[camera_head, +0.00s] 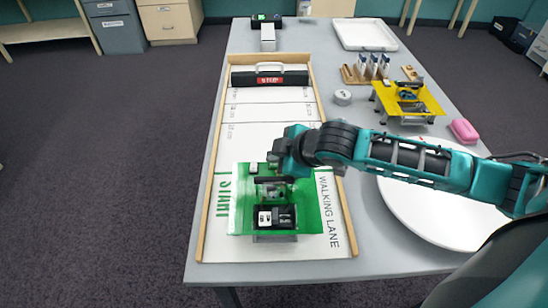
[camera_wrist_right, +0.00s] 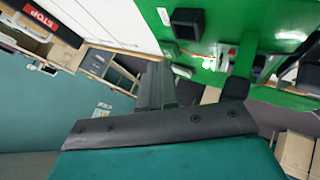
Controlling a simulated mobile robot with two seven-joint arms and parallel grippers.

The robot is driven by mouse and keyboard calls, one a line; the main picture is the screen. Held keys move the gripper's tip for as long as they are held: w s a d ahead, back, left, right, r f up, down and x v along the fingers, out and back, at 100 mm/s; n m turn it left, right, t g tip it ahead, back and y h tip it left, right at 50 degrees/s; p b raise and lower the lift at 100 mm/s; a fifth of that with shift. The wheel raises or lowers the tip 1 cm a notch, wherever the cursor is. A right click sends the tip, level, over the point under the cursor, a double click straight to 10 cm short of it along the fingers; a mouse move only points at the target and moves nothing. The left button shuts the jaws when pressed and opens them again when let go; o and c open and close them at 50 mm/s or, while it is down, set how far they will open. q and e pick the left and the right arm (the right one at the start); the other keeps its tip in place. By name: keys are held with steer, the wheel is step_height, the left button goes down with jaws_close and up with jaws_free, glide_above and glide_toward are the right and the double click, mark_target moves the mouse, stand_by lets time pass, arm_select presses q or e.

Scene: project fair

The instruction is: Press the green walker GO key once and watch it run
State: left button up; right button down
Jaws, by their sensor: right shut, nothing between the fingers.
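The green walker (camera_head: 237,211) stands on the START end of the white walking lane (camera_head: 270,138). Its flat green body carries a black battery-like block with white labels (camera_head: 274,217) and small parts. My right gripper (camera_head: 273,180) is low over the walker's far half, shut and empty; whether it touches anything is unclear. I cannot make out which part is the GO key. My left gripper is out of view.
A black STOP bar (camera_head: 269,77) crosses the lane's far end. Wooden rails edge the lane. To the right are a yellow walker (camera_head: 408,98), a white roll (camera_head: 343,97), a pink case (camera_head: 463,131) and a large white disc (camera_head: 440,215) under my right arm.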

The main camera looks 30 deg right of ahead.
step_height(320, 180, up, 4)
steer(key=p, duration=0.2)
steer(key=shift+f+p, duration=0.25)
steer(key=shift+p, duration=0.1)
steer(key=shift+w+r+p, duration=0.1)
steer(key=shift+r+p, duration=0.35)
steer(key=shift+p, duration=0.15)
steer(key=shift+d, duration=0.1)
